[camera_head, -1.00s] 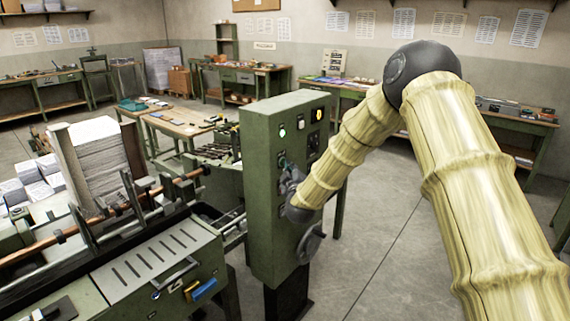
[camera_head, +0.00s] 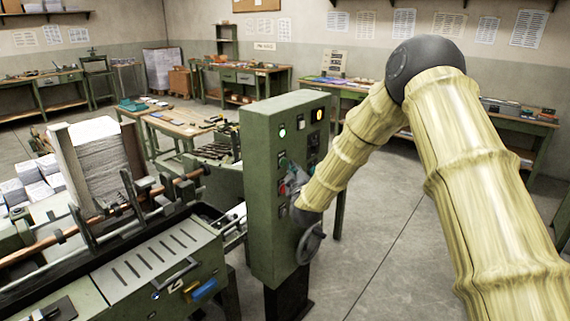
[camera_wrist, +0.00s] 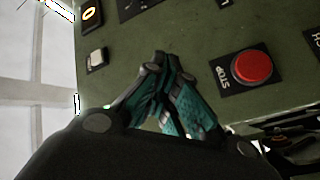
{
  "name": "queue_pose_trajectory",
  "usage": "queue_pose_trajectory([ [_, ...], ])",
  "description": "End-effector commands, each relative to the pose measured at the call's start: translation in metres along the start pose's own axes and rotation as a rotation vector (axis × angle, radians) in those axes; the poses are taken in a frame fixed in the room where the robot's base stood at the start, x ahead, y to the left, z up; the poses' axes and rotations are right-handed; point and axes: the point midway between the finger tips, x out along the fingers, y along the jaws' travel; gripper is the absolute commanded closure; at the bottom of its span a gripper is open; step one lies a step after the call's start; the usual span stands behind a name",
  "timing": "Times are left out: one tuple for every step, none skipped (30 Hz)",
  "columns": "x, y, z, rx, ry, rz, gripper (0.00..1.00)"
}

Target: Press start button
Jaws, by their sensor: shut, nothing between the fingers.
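The green control panel (camera_head: 265,180) stands in the middle of the head view. No label reading START is legible, so I cannot tell which control is the start button. My gripper (camera_wrist: 165,90), with teal finger pads, is shut and empty between the pale button and the red one. Contact with the panel cannot be told. In the head view my gripper (camera_head: 293,180) is small and blurred against the panel's face.
Workbenches (camera_head: 240,75) line the back. The floor (camera_head: 385,225) right of the panel is clear.

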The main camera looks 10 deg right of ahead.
Motion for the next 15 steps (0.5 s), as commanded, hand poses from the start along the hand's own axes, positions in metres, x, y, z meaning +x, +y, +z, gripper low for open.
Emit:
queue_pose_trajectory([
  [0.000, 0.000, 0.000, 0.000, 0.000, 0.000, 1.00],
  [0.000, 0.000, 0.000, 0.000, 0.000, 0.000, 1.00],
  [0.000, 0.000, 0.000, 0.000, 0.000, 0.000, 1.00],
  [0.000, 0.000, 0.000, 0.000, 0.000, 0.000, 1.00],
  [-0.001, 0.000, 0.001, 0.000, 0.000, 0.000, 1.00],
  [-0.002, 0.001, 0.001, 0.000, 0.000, 0.000, 1.00],
  [-0.003, 0.002, 0.002, 0.000, 0.000, 0.000, 1.00],
  [-0.004, 0.003, 0.003, 0.000, 0.000, 0.000, 1.00],
  [-0.006, 0.005, 0.004, -0.001, 0.000, 0.000, 1.00],
  [-0.008, 0.006, 0.006, -0.001, -0.001, 0.000, 1.00],
  [-0.010, 0.007, 0.007, -0.001, -0.001, -0.001, 1.00],
  [-0.012, 0.008, 0.009, -0.002, -0.001, -0.001, 1.00],
  [-0.013, 0.009, 0.010, -0.001, -0.001, -0.001, 1.00],
  [-0.015, 0.011, 0.011, -0.001, -0.001, -0.001, 1.00],
  [-0.017, 0.012, 0.013, 0.000, -0.001, -0.001, 1.00],
])
